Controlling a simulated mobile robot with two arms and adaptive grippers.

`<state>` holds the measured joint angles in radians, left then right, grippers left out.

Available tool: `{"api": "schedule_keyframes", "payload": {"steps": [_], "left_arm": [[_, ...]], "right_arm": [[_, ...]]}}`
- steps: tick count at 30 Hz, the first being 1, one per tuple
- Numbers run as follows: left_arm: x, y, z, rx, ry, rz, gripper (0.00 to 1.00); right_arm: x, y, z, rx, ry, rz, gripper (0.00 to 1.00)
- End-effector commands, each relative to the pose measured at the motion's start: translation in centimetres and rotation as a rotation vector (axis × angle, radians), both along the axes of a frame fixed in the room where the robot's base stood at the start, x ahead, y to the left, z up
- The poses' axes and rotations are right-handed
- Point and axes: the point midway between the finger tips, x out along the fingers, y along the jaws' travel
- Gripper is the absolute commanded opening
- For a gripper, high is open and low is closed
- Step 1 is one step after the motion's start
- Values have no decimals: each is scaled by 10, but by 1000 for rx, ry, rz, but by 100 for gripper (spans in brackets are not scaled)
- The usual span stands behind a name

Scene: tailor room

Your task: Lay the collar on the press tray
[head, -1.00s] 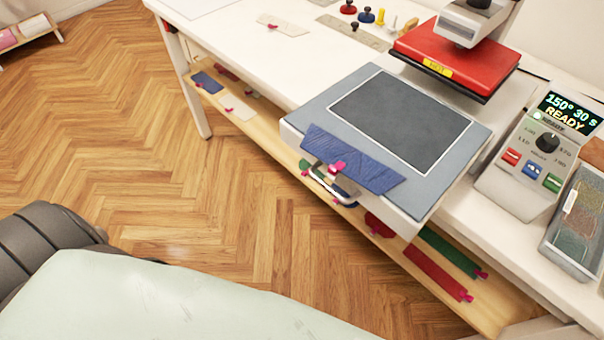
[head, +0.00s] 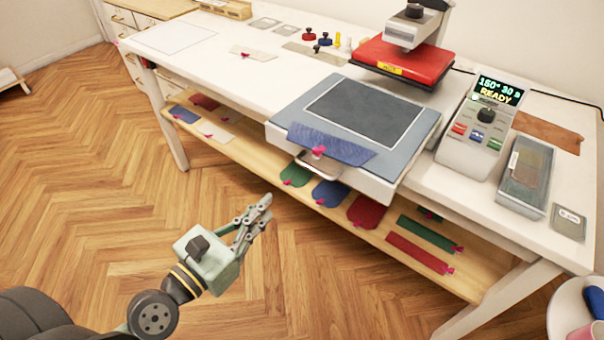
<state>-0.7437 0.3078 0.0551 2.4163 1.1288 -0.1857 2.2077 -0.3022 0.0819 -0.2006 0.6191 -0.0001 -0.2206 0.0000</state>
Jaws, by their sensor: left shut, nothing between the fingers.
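A blue collar-like fabric strip (head: 335,145) with a pink clip lies along the front edge of the grey press tray (head: 422,140). Its front edge reaches the tray's rim, above the tray's handle (head: 318,168). The dark framed pad (head: 365,112) in the middle of the tray is bare. My left gripper (head: 267,200) is shut and empty, in front of the table, below and left of the tray and apart from the strip. My right gripper is out of view.
The red press head (head: 405,60) stands raised behind the tray. A control box (head: 475,130) reading READY and a grey bin (head: 526,175) stand on the right. The lower shelf (head: 270,165) holds several clipped fabric pieces. The wooden floor around my left gripper is clear.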

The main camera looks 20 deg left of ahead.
Motion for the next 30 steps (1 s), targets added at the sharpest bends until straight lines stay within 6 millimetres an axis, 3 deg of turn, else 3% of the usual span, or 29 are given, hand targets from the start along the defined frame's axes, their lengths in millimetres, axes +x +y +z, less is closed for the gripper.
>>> {"api": "schedule_keyframes", "payload": {"steps": [3, 8, 24, 30], "left_arm": [[-3, -4, 20, -75, -10, -11, 0], [7, -8, 25, -87, -13, -11, 0], [98, -42, 25, -82, -13, -13, 0], [121, -50, 23, -80, -10, -12, 0]], "right_arm": [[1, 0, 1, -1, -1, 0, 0], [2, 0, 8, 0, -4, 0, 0], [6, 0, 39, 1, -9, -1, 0], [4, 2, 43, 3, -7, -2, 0]]}}
